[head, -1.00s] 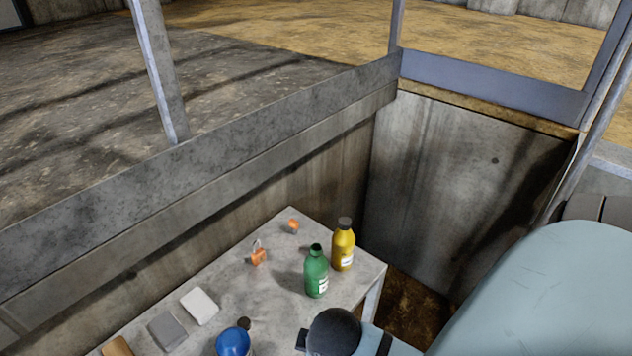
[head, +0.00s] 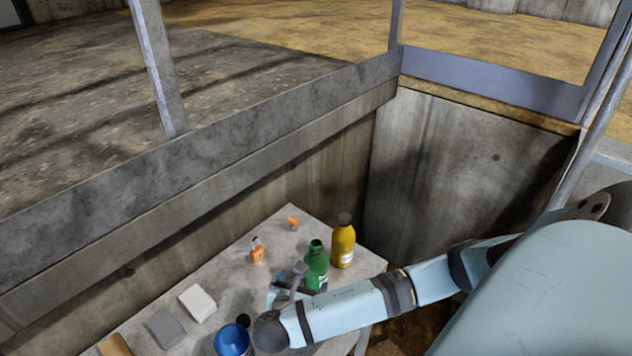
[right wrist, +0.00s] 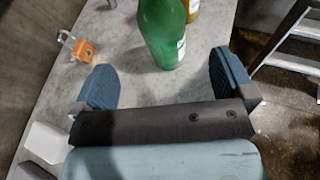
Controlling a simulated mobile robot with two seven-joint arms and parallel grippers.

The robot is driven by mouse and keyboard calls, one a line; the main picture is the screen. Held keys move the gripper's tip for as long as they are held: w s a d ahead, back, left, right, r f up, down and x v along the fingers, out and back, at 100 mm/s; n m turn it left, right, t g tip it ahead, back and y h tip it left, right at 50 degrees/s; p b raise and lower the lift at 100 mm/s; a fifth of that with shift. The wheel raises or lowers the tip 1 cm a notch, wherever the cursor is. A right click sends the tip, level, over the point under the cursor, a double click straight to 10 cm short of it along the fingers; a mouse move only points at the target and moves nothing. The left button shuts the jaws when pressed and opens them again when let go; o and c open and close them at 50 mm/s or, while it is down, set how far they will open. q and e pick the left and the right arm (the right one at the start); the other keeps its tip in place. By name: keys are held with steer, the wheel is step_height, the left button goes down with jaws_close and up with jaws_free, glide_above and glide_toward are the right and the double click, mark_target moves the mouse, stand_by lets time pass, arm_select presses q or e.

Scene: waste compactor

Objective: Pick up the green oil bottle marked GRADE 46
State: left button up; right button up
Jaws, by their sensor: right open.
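The green oil bottle (head: 316,266) stands upright on the grey table (head: 222,268), and my right arm partly covers its lower part in the head view. It also shows in the right wrist view (right wrist: 163,32), just beyond and between the two fingers, with its top cut off. My right gripper (head: 290,284) is open and empty, close to the bottle on its near left side. In the right wrist view the open fingers (right wrist: 165,82) stand on either side, and the bottle appears ahead of them. The grade marking cannot be read. My left gripper is not in view.
A yellow bottle (head: 343,242) stands right behind the green one. Orange padlocks (head: 257,251), a white block (head: 197,302), a grey block (head: 165,327) and a blue container (head: 232,340) are on the table. A concrete wall (head: 300,178) rises behind; a ladder (right wrist: 290,50) stands right.

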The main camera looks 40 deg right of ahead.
mark_target(311, 269)
arm_select(q)
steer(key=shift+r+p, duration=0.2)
steer(key=shift+p, duration=0.35)
arm_select(e)
steer(key=x, duration=0.6)
steer(key=shift+w+d+f, duration=0.15)
steer(key=shift+d+f, duration=0.1)
steer(key=shift+d, duration=0.05)
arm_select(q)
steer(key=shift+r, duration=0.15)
arm_select(e)
steer(key=x, duration=0.4)
steer(key=shift+d+f, duration=0.2)
steer(key=shift+f, duration=0.1)
steer(key=c, duration=1.1)
steer(key=shift+c, duration=1.1)
steer(key=shift+r, duration=0.2)
